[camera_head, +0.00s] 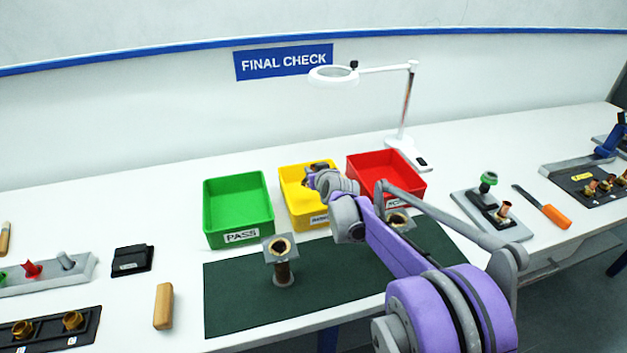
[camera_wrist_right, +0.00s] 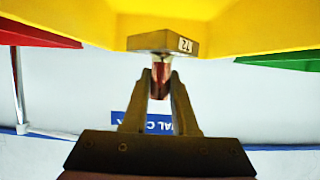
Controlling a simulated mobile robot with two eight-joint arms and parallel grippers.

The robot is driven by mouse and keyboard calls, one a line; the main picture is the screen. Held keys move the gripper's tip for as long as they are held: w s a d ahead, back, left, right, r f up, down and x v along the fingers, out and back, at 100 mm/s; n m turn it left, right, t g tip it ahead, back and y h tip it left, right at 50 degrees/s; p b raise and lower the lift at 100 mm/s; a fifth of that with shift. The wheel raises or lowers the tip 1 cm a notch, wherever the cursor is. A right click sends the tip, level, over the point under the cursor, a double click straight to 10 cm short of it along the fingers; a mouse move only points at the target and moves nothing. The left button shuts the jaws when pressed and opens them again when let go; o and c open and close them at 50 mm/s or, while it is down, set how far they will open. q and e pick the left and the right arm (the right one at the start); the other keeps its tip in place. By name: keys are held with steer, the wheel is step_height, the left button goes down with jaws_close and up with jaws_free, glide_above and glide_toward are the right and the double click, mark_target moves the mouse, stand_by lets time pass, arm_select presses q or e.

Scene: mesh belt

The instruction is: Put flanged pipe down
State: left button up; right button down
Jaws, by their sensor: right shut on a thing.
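My right gripper (camera_head: 318,179) is at the yellow bin (camera_head: 310,222), over its opening in the head view. It is shut on a flanged pipe (camera_wrist_right: 160,78); the pipe's copper tube is between the fingers (camera_wrist_right: 161,88) and its square grey flange, marked 72, lies just beyond the fingertips. The yellow bin fills the top of the wrist view (camera_wrist_right: 230,25). I cannot tell how far the pipe is above the bin floor. A second flanged pipe (camera_head: 283,262) stands upright on the dark green mat (camera_head: 240,312). A third (camera_head: 397,219) is partly hidden by my right arm.
A green PASS bin (camera_head: 240,238) stands left of the yellow bin, a red bin (camera_head: 410,187) right of it. A magnifier lamp (camera_head: 401,135) stands behind. A wooden block (camera_head: 163,306), a dark box (camera_head: 132,261) and a orange-handled tool (camera_head: 555,216) lie around the mat.

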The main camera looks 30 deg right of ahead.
steer(key=shift+f, duration=1.5)
steer(key=shift+f+b, duration=0.4)
steer(key=shift+f, duration=0.2)
steer(key=c, duration=0.7)
jaws_free()
steer(key=shift+r, duration=0.3)
steer(key=shift+r+p, duration=0.4)
steer(key=shift+r, duration=0.1)
steer(key=v, duration=1.2)
steer(key=shift+f, duration=0.2)
